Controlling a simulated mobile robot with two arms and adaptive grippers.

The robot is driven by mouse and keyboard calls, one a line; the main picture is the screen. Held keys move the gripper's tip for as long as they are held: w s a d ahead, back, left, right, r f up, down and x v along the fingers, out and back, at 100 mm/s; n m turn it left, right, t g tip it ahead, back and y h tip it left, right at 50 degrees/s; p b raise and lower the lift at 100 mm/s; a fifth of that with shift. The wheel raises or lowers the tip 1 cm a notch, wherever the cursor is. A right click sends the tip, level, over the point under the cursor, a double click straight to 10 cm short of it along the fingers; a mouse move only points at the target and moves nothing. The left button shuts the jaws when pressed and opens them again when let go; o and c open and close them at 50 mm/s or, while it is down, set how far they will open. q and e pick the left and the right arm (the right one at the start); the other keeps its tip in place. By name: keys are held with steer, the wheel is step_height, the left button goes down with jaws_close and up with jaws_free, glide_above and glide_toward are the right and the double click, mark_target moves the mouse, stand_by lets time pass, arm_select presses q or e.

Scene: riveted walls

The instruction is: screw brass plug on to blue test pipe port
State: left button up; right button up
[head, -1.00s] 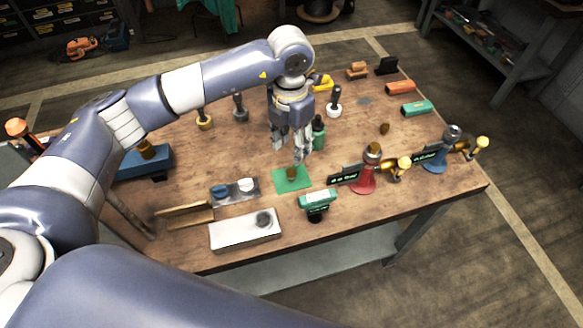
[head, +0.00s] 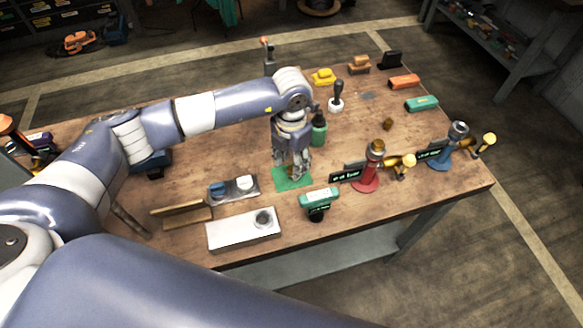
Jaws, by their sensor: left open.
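My left gripper (head: 292,172) is open and points down at the green mat (head: 293,184) near the middle of the table. The brass plug that stood on this mat a second ago is hidden by the fingers. The blue test pipe stand (head: 439,163) is at the right edge of the table, with a grey port (head: 459,129) at its top and a brass-coloured handle (head: 488,141) to its right. My right gripper is not in view.
A red pipe stand (head: 366,183) stands between the mat and the blue one. A small brown piece (head: 388,124) lies behind it.

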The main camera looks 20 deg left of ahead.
mark_target(291, 169)
arm_select(q)
steer(key=shift+f+p, duration=0.45)
steer(key=shift+f, duration=1.25)
jaws_close()
